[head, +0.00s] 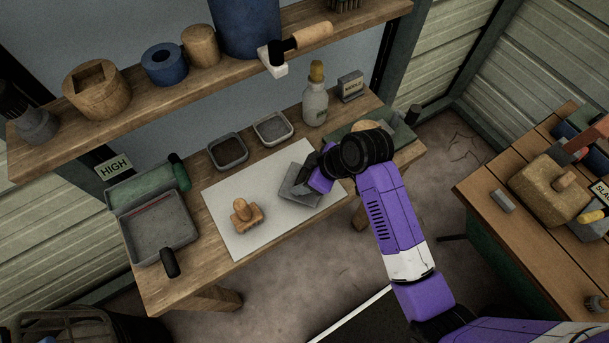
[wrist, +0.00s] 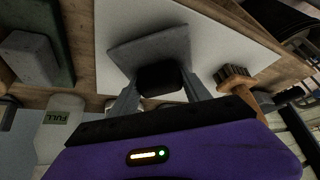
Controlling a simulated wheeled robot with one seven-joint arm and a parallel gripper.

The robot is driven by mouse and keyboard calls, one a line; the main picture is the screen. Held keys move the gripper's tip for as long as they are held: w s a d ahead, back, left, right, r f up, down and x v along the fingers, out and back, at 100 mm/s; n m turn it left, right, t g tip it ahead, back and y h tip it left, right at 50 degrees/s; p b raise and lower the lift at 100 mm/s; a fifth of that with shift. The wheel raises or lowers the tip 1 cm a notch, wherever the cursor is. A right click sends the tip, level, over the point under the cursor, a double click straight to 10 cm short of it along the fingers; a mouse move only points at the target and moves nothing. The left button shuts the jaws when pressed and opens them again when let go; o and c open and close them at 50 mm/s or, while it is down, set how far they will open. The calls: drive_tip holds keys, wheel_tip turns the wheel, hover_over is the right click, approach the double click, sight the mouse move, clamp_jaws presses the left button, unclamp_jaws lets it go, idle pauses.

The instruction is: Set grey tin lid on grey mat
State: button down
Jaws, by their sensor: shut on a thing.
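The grey tin lid (head: 298,190) is a flat square plate over the right part of the pale grey mat (head: 225,195). My gripper (head: 312,178) is shut on the lid's dark block-like handle, which shows between the fingers in the wrist view (wrist: 162,80). The lid's plate (wrist: 150,46) shows in front of the fingers there, with the mat (wrist: 225,42) behind it. I cannot tell whether the lid touches the mat or hangs just above it. My wrist hides part of the mat's right edge.
A larger grey tray (head: 158,238) is at left. A shelf (head: 130,112) overhangs the back.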

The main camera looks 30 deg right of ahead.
drive_tip(key=shift+f, duration=0.3)
drive_tip(key=shift+c, duration=2.1)
unclamp_jaws()
drive_tip(key=b+v, duration=0.1)
drive_tip(key=v, duration=0.6)
drive_tip(key=shift+s+d+r, duration=0.1)
drive_tip(key=shift+s+r, duration=0.05)
drive_tip(key=shift+r, duration=0.25)
drive_tip(key=shift+r, duration=0.1)
drive_tip(key=shift+p+v, duration=2.15)
drive_tip(key=shift+p, duration=0.2)
